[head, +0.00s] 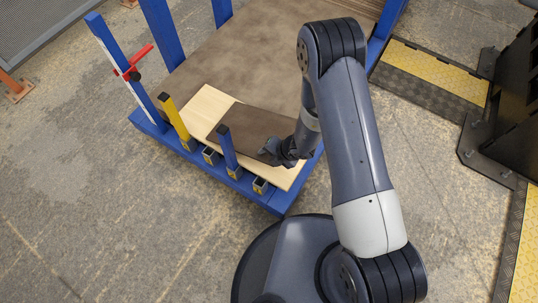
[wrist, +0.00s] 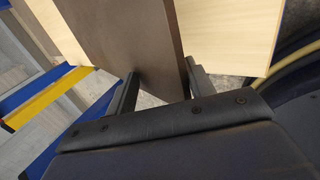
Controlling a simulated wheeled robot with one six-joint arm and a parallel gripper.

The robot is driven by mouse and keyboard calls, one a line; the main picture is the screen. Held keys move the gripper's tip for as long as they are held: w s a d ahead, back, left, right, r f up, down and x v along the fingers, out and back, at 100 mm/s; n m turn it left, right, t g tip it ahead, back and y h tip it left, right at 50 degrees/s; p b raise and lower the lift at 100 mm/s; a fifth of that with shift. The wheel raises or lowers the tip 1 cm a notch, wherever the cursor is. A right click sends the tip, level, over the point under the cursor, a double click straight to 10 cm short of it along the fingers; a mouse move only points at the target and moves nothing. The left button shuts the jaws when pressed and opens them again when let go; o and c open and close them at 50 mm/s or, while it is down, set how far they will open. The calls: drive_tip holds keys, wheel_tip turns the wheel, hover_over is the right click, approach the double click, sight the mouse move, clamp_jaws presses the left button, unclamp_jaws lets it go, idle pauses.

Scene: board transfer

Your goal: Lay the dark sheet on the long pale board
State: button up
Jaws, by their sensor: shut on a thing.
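The dark sheet (head: 248,133) is a flat brown panel over the long pale board (head: 207,107) in the head view. Pale wood shows at its left end and along its near and right edges. My gripper (head: 286,152) is at the sheet's near right end in the head view. In the wrist view my gripper (wrist: 157,95) has one finger on each side of the dark sheet (wrist: 140,38), shut on its edge. The pale board (wrist: 228,35) shows on both sides of the sheet there. I cannot tell whether the sheet touches the board along its whole length.
The boards lie on a blue rack (head: 262,200) with a large brown panel (head: 240,62) behind. A yellow post (head: 174,117) and a blue post (head: 227,148) stand at the front edge. A tall blue post with a red clamp (head: 133,72) stands at left. Open floor lies left.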

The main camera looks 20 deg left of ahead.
drive_tip(key=shift+s+d+r, duration=0.2)
drive_tip(key=shift+d+r, duration=0.1)
drive_tip(key=shift+d, duration=0.4)
drive_tip(key=shift+s+d+r, duration=0.15)
drive_tip(key=shift+d+r, duration=0.1)
drive_tip(key=shift+d, duration=0.45)
drive_tip(key=shift+s+d+r, duration=0.2)
drive_tip(key=shift+d+r, duration=0.1)
drive_tip(key=shift+d, duration=0.45)
drive_tip(key=shift+s+d+r, duration=0.15)
drive_tip(key=shift+d+r, duration=0.15)
drive_tip(key=shift+d, duration=0.4)
drive_tip(key=o, duration=0.7)
drive_tip(key=r+p, duration=0.2)
drive_tip(key=d+r+p, duration=0.1)
drive_tip(key=r, duration=0.2)
drive_tip(key=r+p, duration=0.2)
drive_tip(key=shift+s+d+r+p, duration=0.15)
drive_tip(key=shift+d+r+p, duration=0.05)
drive_tip(key=shift+r+p, duration=0.15)
